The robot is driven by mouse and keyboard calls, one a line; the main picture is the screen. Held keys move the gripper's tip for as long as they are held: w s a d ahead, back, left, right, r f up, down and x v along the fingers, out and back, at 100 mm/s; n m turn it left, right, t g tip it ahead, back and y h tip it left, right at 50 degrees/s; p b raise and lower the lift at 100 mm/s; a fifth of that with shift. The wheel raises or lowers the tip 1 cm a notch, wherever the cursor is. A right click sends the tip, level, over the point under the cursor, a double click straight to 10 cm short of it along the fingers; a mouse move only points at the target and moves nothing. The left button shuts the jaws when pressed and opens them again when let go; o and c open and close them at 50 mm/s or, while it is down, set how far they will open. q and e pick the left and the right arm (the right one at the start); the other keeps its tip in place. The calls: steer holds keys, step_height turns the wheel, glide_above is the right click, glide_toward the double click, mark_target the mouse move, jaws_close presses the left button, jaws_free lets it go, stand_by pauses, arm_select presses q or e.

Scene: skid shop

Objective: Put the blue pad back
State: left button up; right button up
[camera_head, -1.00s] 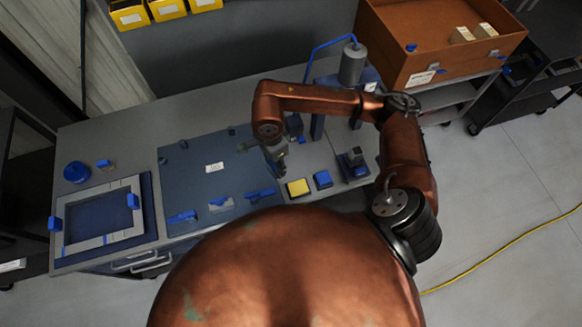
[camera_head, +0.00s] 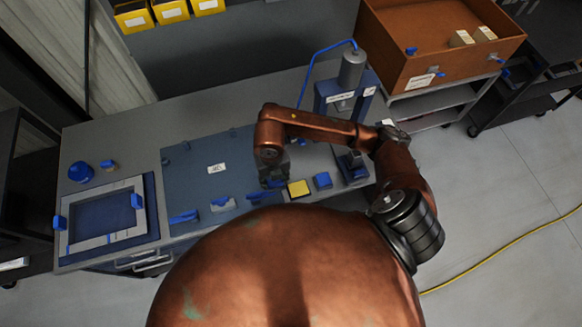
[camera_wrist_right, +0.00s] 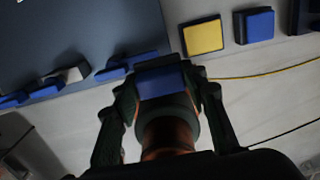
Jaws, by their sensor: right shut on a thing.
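A blue pad (camera_wrist_right: 160,82) sits between the fingers of my right gripper (camera_wrist_right: 162,75) in the right wrist view, and the gripper is shut on it. In the head view my right gripper (camera_head: 273,172) hangs over the front right part of the dark mat, just left of a yellow pad (camera_head: 299,188). The gripper and arm partly hide the held pad there. A second blue block (camera_head: 323,180) rests on the bench right of the yellow pad; it also shows in the wrist view (camera_wrist_right: 256,25). My left gripper is not in view.
The dark mat (camera_head: 205,175) carries several blue pieces along its front edge. A framed panel (camera_head: 103,214) lies at the left. A press with a grey cylinder (camera_head: 351,70) stands behind my right arm. A brown bin (camera_head: 395,62) is at back right.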

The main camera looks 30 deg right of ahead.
steer(key=w+d+f, duration=0.2)
steer(key=d, duration=0.1)
steer(key=w+d+f+p, duration=0.1)
steer(key=w+d+f, duration=0.1)
steer(key=d+f, duration=0.1)
steer(key=w+d+f, duration=0.3)
steer(key=d, duration=0.1)
steer(key=shift+f, duration=0.25)
steer(key=shift+w+d+f+p, duration=0.35)
steer(key=shift+d+f, duration=0.15)
steer(key=shift+f, duration=0.2)
step_height(320, 180, down, 3)
steer(key=shift+r+p, duration=0.1)
steer(key=shift+p, duration=0.25)
steer(key=o, duration=0.5)
steer(key=shift+f, duration=0.2)
steer(key=o, duration=0.5)
